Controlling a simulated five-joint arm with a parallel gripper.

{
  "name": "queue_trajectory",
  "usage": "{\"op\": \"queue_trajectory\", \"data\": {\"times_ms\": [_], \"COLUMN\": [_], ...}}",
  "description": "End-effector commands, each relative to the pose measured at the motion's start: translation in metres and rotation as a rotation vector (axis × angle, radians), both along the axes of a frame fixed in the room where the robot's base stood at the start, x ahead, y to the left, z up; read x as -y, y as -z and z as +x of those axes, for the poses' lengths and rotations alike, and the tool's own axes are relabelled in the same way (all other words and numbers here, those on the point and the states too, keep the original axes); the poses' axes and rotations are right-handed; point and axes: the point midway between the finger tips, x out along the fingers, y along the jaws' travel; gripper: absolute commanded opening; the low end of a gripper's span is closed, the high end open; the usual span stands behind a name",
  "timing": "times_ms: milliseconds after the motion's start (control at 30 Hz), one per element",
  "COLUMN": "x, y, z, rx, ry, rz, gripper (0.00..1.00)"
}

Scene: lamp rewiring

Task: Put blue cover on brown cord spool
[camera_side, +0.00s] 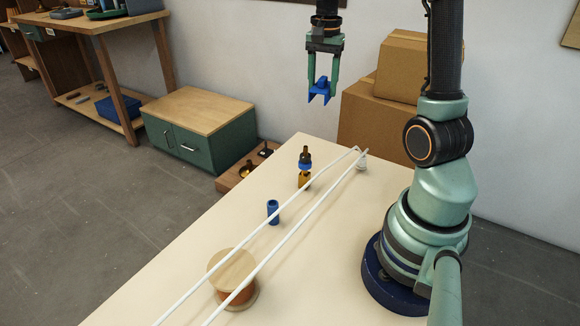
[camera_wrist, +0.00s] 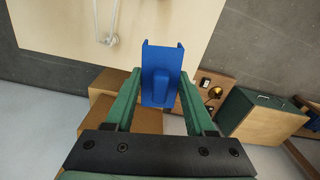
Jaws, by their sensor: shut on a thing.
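The blue cover (camera_side: 320,90) is held between the green fingers of my gripper (camera_side: 322,78), well above the far end of the table. It is a channel-shaped piece with a raised grip. In the wrist view the cover (camera_wrist: 161,75) sits between both fingertips of my gripper (camera_wrist: 160,88). The brown cord spool (camera_side: 236,284) stands upright at the near part of the table, with a pale wooden top and brown cord around its middle. Two white rods or cords pass over or beside it; I cannot tell if they touch it. The spool is not seen in the wrist view.
A small blue cylinder (camera_side: 273,212) and a brass and blue lamp socket (camera_side: 305,168) stand on the pale table (camera_side: 330,255). The white cords (camera_side: 290,232) run lengthwise to a small white piece (camera_side: 361,160). Cardboard boxes (camera_side: 372,125) stand behind the table.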

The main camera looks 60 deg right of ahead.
Motion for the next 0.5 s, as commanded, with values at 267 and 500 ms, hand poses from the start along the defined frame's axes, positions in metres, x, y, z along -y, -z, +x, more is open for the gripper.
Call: {"op": "queue_trajectory", "data": {"times_ms": [267, 500], "x": [-0.08, -0.183], "y": [-0.019, -0.037], "z": [0.034, 0.049], "rx": [0.002, 0.004], "ry": [-0.241, -0.54], "rz": [-0.002, -0.002], "gripper": [0.0, 0.0]}}
